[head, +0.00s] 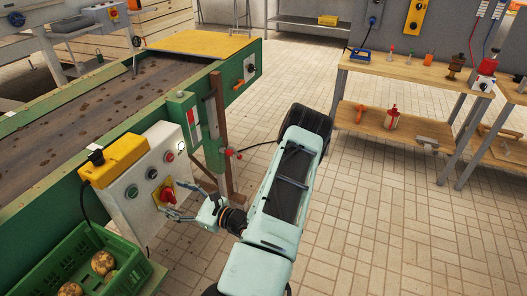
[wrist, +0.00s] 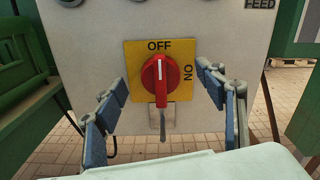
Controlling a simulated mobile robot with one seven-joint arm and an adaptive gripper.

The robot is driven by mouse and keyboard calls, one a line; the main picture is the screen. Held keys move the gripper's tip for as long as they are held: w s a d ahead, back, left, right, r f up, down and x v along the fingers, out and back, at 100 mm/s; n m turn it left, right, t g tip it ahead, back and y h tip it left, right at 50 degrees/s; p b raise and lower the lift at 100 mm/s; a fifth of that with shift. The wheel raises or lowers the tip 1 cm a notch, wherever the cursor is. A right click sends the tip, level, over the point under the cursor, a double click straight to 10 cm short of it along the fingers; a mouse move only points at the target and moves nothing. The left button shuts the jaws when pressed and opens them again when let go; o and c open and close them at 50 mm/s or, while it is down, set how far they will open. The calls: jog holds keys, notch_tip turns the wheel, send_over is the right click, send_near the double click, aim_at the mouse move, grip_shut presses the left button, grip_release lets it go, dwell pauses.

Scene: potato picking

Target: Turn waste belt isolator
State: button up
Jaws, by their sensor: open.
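A red rotary isolator knob (wrist: 160,80) sits on a square yellow plate (wrist: 185,52) marked OFF at the top and ON at the right. The knob's white line points up at OFF. It also shows in the head view as a red knob (head: 168,191) on the white control box (head: 150,208). My gripper (wrist: 172,98) is open, its blue-padded fingers on either side of the yellow plate, apart from the knob. In the head view my gripper (head: 175,199) faces the box front. No label naming this isolator is readable.
Below the knob is a small metal tab (wrist: 154,122). Buttons (head: 152,173) sit above it on the box, under a yellow top (head: 113,160). A green crate (head: 88,262) with potatoes is at lower left. Another switch (head: 250,70) is on the conveyor's end.

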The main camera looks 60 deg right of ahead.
jog(key=shift+m, duration=1)
jog(key=s+d+f+n+g+y+p, duration=0.1)
jog(key=s+f+n+g+y, duration=0.15)
jog(key=s+g, duration=0.45)
jog(key=s+d+f+n+g+y+p, duration=0.1)
jog(key=s+n+g+p, duration=0.2)
jog(key=s, duration=0.7)
jog(key=s+d+r+n+g+h, duration=0.1)
jog(key=s+d+r+g+h, duration=0.1)
jog(key=d+r, duration=0.6)
jog(key=s+d+r+n+g+h, duration=0.2)
jog(key=d+r+h, duration=0.3)
jog(key=d+r, duration=0.3)
jog(key=shift+s+d+g, duration=0.15)
jog(key=shift+d+g, duration=0.45)
jog(key=shift+d, duration=0.15)
